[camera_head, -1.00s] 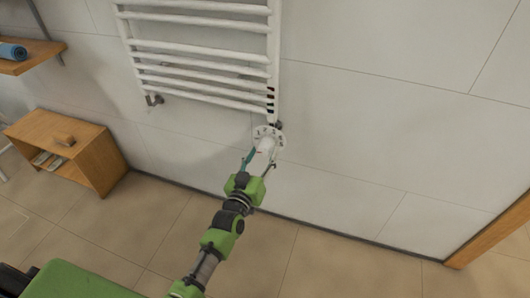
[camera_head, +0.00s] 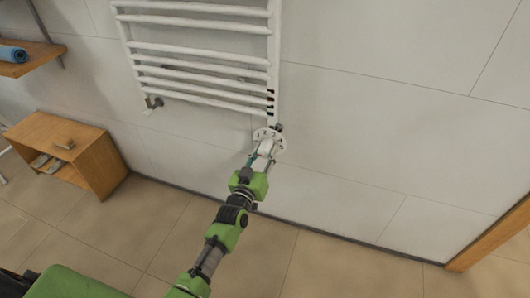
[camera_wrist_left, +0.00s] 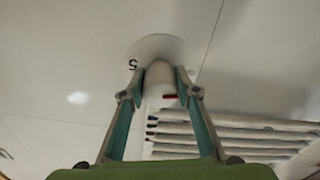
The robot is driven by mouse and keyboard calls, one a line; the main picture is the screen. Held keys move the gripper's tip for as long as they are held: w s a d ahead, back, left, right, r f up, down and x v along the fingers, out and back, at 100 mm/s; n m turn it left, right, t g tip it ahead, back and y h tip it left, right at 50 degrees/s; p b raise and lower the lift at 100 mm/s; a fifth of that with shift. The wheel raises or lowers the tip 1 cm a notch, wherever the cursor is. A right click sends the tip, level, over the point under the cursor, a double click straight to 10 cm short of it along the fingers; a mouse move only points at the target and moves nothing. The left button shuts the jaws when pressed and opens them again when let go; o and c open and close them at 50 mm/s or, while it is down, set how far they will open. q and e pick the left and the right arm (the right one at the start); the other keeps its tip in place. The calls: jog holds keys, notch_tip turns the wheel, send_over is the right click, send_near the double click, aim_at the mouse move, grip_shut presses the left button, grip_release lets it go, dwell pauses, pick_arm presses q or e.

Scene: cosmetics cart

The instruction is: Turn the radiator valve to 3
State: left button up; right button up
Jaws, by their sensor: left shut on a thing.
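The white radiator valve (camera_head: 266,146) sits at the lower right end of the white towel radiator (camera_head: 199,68), with a round numbered dial (camera_head: 275,135) behind its knob. My left gripper (camera_head: 262,160) is shut on the valve knob. In the left wrist view, the fingers (camera_wrist_left: 161,85) press on both sides of the white knob (camera_wrist_left: 160,76), which has a red mark (camera_wrist_left: 169,96). A "5" shows on the dial (camera_wrist_left: 155,45) there; the other numbers are hidden or too small to read. My right gripper is not in view.
A wooden cabinet (camera_head: 95,163) stands on the floor at the left. A wooden shelf (camera_head: 36,58) with a blue roll (camera_head: 12,54) hangs above it. The wall right of the valve is bare. A wooden frame (camera_head: 490,238) is at the far right.

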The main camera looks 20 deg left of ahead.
pick_arm(q)
jog(key=m+p, duration=0.3)
jog(key=m, duration=0.4)
jog(key=shift+a, duration=0.1)
jog(key=m, duration=0.2)
jog(key=shift+m+p, duration=0.35)
jog(key=shift+m, duration=0.05)
jog(key=m, duration=0.2)
jog(key=shift+a+m, duration=0.1)
jog(key=shift+m, duration=0.3)
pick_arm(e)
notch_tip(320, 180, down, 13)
pick_arm(q)
jog(key=m, duration=0.2)
jog(key=shift+m, duration=0.3)
jog(key=m+b, duration=0.2)
jog(key=m, duration=0.4)
jog(key=shift+r+m+b, duration=0.1)
jog(key=shift+m+b, duration=0.2)
jog(key=shift+b, duration=0.05)
jog(key=shift+m+b, duration=0.3)
jog(key=shift+m, duration=0.7)
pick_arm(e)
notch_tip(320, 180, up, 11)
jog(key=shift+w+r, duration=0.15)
